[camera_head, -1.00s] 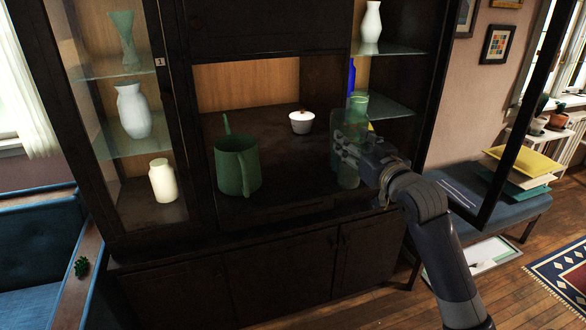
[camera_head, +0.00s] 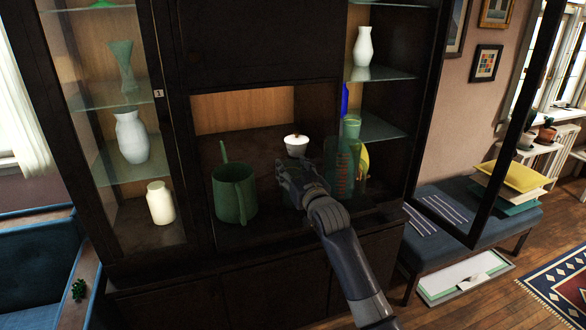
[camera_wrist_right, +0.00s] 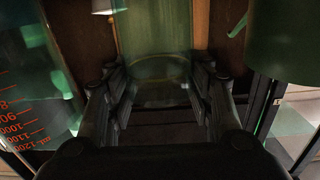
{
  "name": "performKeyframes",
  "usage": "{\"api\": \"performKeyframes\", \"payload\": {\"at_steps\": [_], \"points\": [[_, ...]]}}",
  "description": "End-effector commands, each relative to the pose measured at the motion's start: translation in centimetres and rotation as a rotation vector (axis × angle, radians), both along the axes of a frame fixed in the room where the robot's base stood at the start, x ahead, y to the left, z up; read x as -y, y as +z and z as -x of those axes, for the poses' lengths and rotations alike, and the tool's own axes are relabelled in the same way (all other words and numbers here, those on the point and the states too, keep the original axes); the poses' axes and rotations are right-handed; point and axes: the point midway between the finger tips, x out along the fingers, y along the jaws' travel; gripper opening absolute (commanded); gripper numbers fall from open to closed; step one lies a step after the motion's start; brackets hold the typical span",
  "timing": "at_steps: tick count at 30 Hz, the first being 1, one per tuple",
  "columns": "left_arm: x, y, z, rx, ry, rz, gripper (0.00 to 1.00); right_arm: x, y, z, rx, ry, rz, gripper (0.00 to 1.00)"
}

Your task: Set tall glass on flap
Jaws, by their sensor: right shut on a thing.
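My right gripper (camera_head: 288,175) is in front of the cabinet's middle bay, right of the green watering can. In the right wrist view its fingers (camera_wrist_right: 158,85) stand either side of a clear, greenish tall glass (camera_wrist_right: 155,35), shut on it. The glass is hard to make out in the head view, and I cannot tell whether its base touches anything. The dark flap (camera_head: 235,237) spreads at the front of the middle bay, below the gripper. My left gripper is out of view.
The watering can (camera_head: 236,195) stands close on the left. A clear measuring beaker (camera_head: 343,160) with orange marks stands close on the right, with a yellow thing (camera_head: 363,160) behind it. A white lidded bowl (camera_head: 296,146) is behind the gripper. Glass shelves flank the bay.

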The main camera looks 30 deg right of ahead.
Motion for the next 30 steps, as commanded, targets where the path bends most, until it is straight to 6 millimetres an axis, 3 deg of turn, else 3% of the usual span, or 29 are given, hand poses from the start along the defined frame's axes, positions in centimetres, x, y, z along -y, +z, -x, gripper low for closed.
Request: {"api": "performKeyframes", "payload": {"at_steps": [13,14,16,30], "points": [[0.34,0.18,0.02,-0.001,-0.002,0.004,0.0,0.05,-0.97,0.05,0.005,0.0,0.001,0.04],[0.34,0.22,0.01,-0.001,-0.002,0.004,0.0,0.05,-1.02,0.05,0.003,0.0,0.001,0.53],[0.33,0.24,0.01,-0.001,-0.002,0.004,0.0,0.05,-1.0,0.05,0.003,0.0,0.001,0.68],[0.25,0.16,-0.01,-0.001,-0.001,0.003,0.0,-0.05,-0.88,0.45,0.003,0.0,0.001,0.68]]}}
